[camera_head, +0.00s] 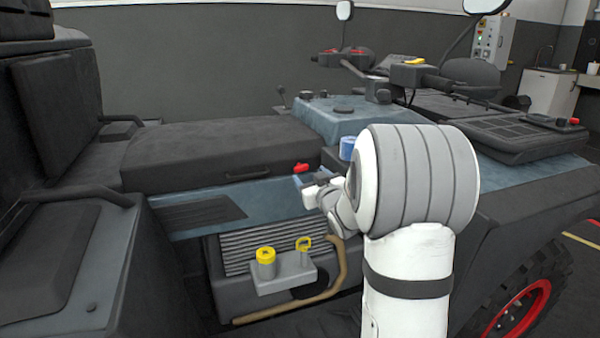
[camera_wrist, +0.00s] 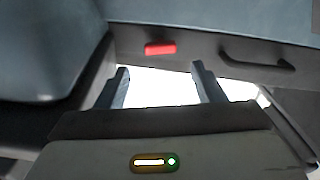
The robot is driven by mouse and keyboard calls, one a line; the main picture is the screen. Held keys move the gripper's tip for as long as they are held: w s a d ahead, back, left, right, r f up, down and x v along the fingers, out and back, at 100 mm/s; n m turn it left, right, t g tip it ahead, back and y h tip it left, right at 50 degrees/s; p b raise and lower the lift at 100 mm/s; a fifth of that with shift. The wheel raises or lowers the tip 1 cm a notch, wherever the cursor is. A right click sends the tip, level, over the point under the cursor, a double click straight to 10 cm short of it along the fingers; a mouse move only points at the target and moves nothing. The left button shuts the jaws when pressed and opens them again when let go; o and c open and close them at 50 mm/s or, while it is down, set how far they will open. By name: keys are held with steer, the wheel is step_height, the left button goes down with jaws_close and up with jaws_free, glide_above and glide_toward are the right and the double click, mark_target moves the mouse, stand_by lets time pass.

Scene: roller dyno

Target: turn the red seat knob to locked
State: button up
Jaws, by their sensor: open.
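The red seat knob (camera_head: 301,168) is a small red piece on the side of the vehicle, just below the front edge of the black seat (camera_head: 225,152). In the wrist view the red knob (camera_wrist: 160,48) lies crosswise on a dark panel, beyond my fingertips and roughly centred between them. My gripper (camera_wrist: 160,68) is open and empty, with its two fingers apart. In the head view my gripper (camera_head: 302,183) is just below and close to the knob, partly hidden by my white wrist. I cannot tell the knob's lock marking.
A black handle (camera_wrist: 258,55) is right of the knob in the wrist view. Below my gripper in the head view are a yellow cap (camera_head: 265,255), a yellow ring (camera_head: 304,243) and a brown hose (camera_head: 338,268). A blue cap (camera_head: 347,147) stands near my wrist.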

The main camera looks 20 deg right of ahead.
mark_target(302, 167)
steer(key=w, duration=0.5)
steer(key=shift+w, duration=0.2)
